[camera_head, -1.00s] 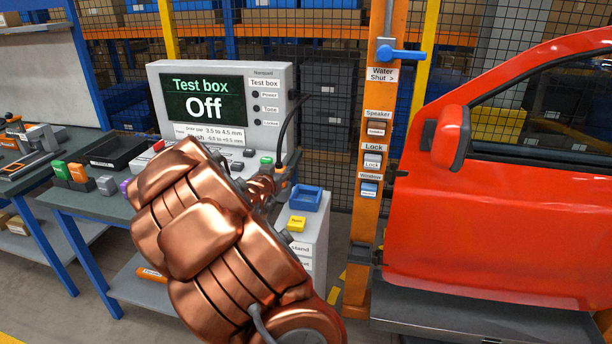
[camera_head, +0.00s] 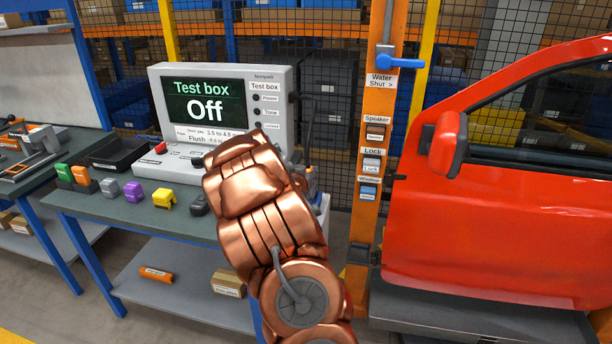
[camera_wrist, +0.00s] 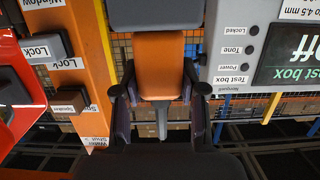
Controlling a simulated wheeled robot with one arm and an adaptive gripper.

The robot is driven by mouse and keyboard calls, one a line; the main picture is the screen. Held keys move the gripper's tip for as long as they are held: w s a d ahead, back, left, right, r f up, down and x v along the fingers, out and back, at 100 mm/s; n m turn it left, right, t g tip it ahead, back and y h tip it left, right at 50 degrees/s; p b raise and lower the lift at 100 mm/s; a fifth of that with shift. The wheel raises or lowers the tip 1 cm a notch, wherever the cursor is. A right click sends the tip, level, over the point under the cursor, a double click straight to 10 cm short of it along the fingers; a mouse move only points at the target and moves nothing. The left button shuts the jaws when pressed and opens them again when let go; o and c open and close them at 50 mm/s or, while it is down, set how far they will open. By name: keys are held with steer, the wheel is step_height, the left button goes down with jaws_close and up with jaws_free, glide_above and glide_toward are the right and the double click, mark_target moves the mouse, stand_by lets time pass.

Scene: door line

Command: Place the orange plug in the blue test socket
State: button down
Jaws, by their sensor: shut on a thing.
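In the wrist view my gripper (camera_wrist: 162,95) is shut on an orange plug (camera_wrist: 163,78), with an orange middle and dark grey ends. It is held in the air, with shelving behind it. In the head view my copper-coloured arm hides the plug and most of the gripper. The test box (camera_head: 225,107) stands on the bench to the left of my arm, and its screen reads "Off". I cannot make out the blue test socket; a small blue patch (camera_head: 312,176) shows behind my arm, too hidden to identify.
Green (camera_head: 62,172), orange (camera_head: 82,176), grey (camera_head: 107,188), purple (camera_head: 134,192) and yellow (camera_head: 163,199) pieces line the bench edge. An orange post (camera_head: 376,150) with labelled switches stands right of my arm, then a red car door (camera_head: 490,235). Open air lies between post and test box.

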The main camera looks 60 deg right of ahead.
steer(key=shift+f+p, duration=0.4)
steer(key=shift+f, duration=0.55)
steer(key=shift+f+b, duration=0.65)
steer(key=shift+b, duration=0.05)
steer(key=c, duration=0.7)
jaws_free()
steer(key=shift+o, duration=0.2)
